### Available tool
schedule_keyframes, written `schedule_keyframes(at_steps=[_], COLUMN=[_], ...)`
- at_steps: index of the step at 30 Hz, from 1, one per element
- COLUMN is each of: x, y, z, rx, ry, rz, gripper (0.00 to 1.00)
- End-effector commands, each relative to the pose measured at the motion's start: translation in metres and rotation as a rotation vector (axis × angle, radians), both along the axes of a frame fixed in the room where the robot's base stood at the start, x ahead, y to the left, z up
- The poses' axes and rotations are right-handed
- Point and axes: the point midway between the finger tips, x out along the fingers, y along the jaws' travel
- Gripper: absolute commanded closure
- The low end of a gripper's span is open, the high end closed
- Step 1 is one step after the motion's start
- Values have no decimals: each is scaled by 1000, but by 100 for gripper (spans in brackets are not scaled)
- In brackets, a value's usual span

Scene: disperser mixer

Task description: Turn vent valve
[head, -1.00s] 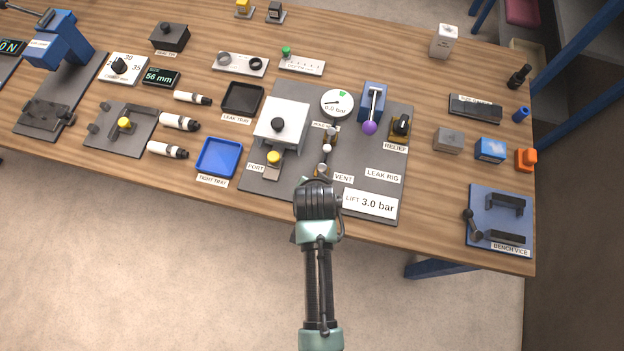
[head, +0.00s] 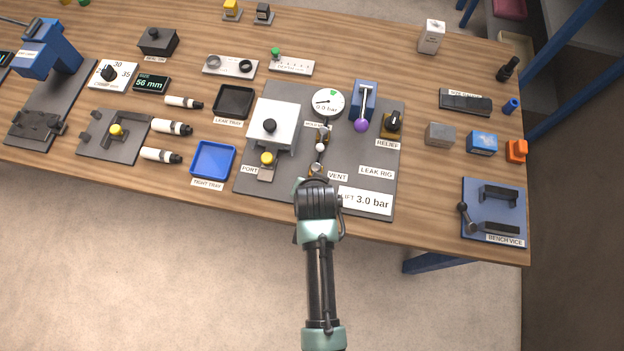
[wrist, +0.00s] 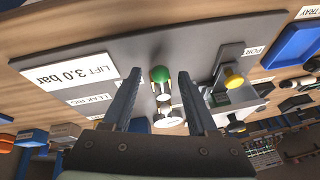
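My gripper (wrist: 160,80) is open, with one finger on each side of the knob in the picture. Clear gaps show on both sides; depth to the knob is hard to tell. The fingertips are hidden in the head view.
A lever with a purple ball (head: 361,125), a pressure gauge (head: 327,101) and a relief knob (head: 392,122) stand behind the valve. A port with a yellow knob (head: 267,158) is to its left. The LIFT 3.0 bar sign (head: 366,201) lies close at the right.

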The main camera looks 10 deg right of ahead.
Motion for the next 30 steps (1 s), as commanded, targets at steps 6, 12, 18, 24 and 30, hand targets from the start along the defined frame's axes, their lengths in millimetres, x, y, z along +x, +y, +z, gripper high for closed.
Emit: schedule_keyframes(at_steps=[6,12,18,24,30], x=[-2,-11,-25,-40,-51], y=[0,0,1,3,3], z=[2,21,53,85,108], rx=[0,0,0,0,1], ry=[1,-1,-1,-2,-1], rz=[0,-1,-1,0,-1], gripper=[41,41,41,41,41])
